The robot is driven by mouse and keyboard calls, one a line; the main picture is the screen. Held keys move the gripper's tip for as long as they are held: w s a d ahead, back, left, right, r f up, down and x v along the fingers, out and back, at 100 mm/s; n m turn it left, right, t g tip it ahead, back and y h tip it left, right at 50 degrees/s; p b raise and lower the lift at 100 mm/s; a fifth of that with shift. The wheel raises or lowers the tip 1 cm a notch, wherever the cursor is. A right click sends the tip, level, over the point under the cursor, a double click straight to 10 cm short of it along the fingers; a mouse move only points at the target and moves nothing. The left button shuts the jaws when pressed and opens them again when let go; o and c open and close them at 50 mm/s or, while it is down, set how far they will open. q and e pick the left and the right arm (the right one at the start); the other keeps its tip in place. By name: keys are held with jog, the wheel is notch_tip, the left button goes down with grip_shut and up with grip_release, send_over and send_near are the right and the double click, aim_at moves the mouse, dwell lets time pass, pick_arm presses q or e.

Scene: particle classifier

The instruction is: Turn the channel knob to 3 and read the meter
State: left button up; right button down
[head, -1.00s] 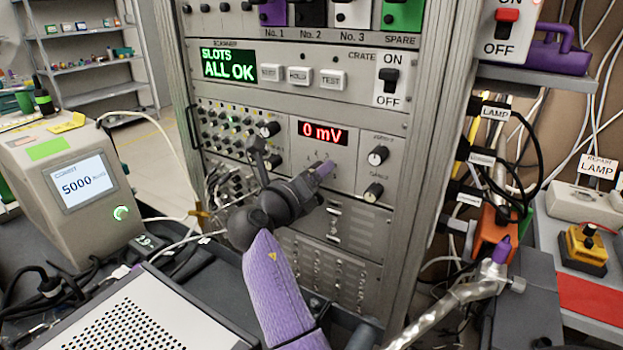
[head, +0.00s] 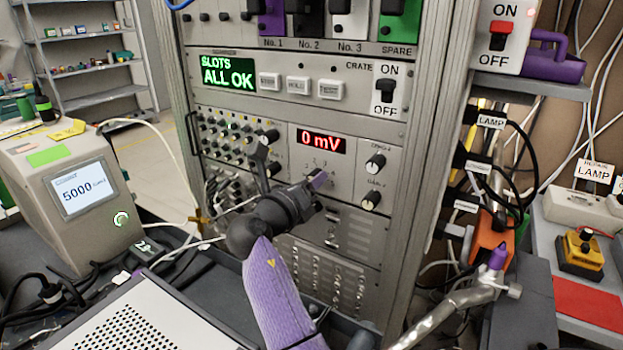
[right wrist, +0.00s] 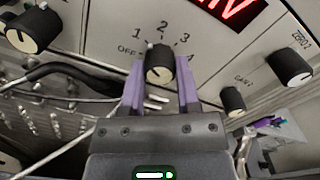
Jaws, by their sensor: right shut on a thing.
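The channel knob (right wrist: 160,64) is a black dial on the rack panel with marks OFF, 1, 2, 3 and 4 around it. Its white pointer leans up and slightly left, between 1 and 2; the exact position is hard to tell. My right gripper (head: 318,180) is shut on the knob, with a purple finger on each side in the right wrist view (right wrist: 160,80). The red meter display (head: 321,141) above the knob reads 0 mV in the head view. Only part of it shows in the right wrist view (right wrist: 228,10). My left gripper is not in view.
The zero knob (head: 376,162) and gain knob (head: 371,199) sit right of the meter. A green screen (head: 227,72) reads SLOTS ALL OK. The crate switch (head: 386,90) is above right. Thin cables (right wrist: 70,72) run left of the gripper.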

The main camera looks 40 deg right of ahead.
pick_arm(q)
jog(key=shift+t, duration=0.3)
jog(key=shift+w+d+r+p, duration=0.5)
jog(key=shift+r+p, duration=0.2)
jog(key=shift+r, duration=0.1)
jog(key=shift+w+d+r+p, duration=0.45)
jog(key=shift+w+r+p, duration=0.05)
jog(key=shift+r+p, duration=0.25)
pick_arm(e)
jog(key=shift+f+m, duration=0.1)
jog(key=shift+m, duration=8.2)
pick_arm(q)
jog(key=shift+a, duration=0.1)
pick_arm(e)
jog(key=shift+c, duration=1.6)
grip_release()
